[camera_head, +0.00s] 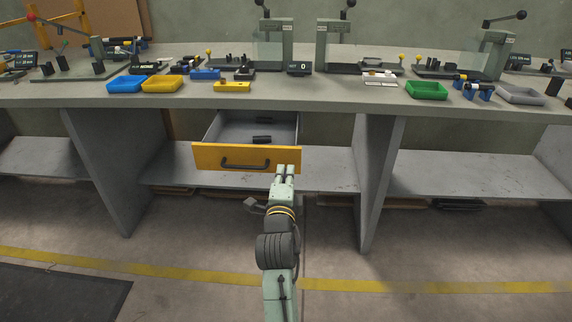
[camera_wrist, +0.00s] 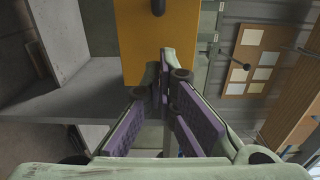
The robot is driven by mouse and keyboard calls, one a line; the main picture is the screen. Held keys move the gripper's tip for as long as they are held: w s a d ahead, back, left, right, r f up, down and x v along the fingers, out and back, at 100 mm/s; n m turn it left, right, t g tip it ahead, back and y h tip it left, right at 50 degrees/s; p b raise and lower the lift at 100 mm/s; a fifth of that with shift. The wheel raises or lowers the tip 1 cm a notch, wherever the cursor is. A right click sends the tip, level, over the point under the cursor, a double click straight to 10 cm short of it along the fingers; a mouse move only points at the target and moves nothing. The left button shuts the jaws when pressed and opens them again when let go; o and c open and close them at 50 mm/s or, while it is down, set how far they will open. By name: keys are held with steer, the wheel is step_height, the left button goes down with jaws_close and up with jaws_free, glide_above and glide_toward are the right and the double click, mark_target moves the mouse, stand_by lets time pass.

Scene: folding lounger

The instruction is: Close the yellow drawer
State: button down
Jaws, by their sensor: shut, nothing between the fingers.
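The yellow drawer (camera_head: 215,158) hangs under the workbench top and is pulled out. Its grey inside shows, with a small dark object (camera_head: 262,139) lying in it. Its front carries a dark bar handle (camera_head: 245,164). My gripper (camera_head: 286,168) is shut and empty at the right part of the drawer front, right of the handle. In the wrist view the yellow front (camera_wrist: 150,45) lies just beyond the fingertips (camera_wrist: 166,55), with part of the handle (camera_wrist: 158,7) at the top. I cannot tell whether the fingertips touch the front.
The workbench top (camera_head: 330,97) runs across above the drawer, with blue, yellow and green trays (camera_head: 426,90) and fixtures on it. Grey support panels (camera_head: 375,180) stand to both sides, with a low shelf (camera_head: 325,172) between them. The floor in front is open.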

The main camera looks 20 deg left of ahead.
steer(key=shift+x, duration=1.4)
